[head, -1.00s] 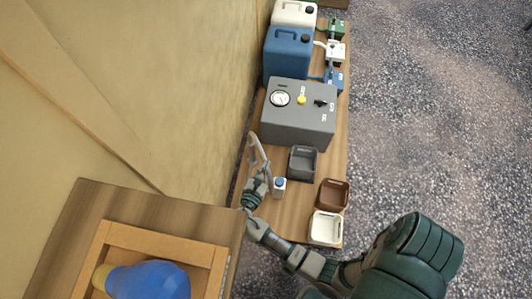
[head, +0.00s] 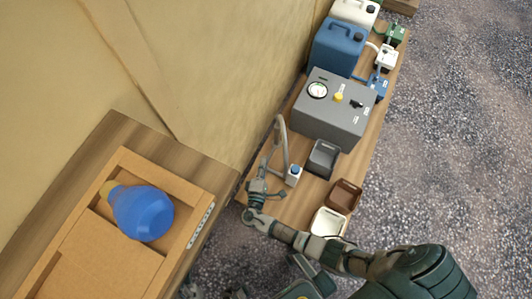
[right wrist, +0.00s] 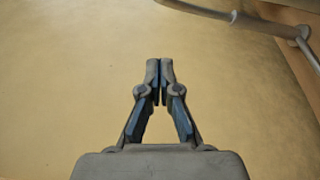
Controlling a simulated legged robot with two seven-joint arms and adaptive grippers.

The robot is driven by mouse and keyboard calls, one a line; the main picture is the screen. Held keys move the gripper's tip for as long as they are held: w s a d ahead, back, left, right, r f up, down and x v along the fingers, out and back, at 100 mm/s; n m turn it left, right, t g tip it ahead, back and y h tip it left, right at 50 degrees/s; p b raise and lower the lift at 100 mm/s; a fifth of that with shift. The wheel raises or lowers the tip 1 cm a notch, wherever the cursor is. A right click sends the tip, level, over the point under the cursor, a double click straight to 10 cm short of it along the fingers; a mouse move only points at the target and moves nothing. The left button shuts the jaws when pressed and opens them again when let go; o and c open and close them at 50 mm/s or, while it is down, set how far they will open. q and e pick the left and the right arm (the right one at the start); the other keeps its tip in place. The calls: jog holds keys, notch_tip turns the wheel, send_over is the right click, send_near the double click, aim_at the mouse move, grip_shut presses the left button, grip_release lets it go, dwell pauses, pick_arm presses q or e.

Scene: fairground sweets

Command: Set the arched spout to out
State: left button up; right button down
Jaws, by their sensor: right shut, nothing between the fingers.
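The arched spout (head: 281,135) is a thin grey bent tube near the wall side of the long wooden table in the head view. Part of it crosses the upper right corner of the right wrist view (right wrist: 205,11), with a collar on it. My right gripper (head: 262,178) is beside the lower part of the spout. In the right wrist view its fingertips (right wrist: 160,62) are together with nothing between them, apart from the tube in the picture. Whether it touches the spout in depth is hard to tell. My left gripper is not in view.
A small white block with a blue top (head: 293,176) stands close to the spout. Beyond are a grey machine (head: 330,112) and canisters (head: 338,48). Dark (head: 322,158), brown (head: 344,196) and white (head: 329,222) bins line the right. A blue bulb-shaped bottle (head: 142,212) lies in a wooden tray.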

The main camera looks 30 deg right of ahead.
jog(key=w+d+r, duration=0.1)
jog(key=w+d, duration=0.2)
jog(key=d, duration=0.5)
jog(key=shift+d+b, duration=0.2)
jog(key=shift+b, duration=0.1)
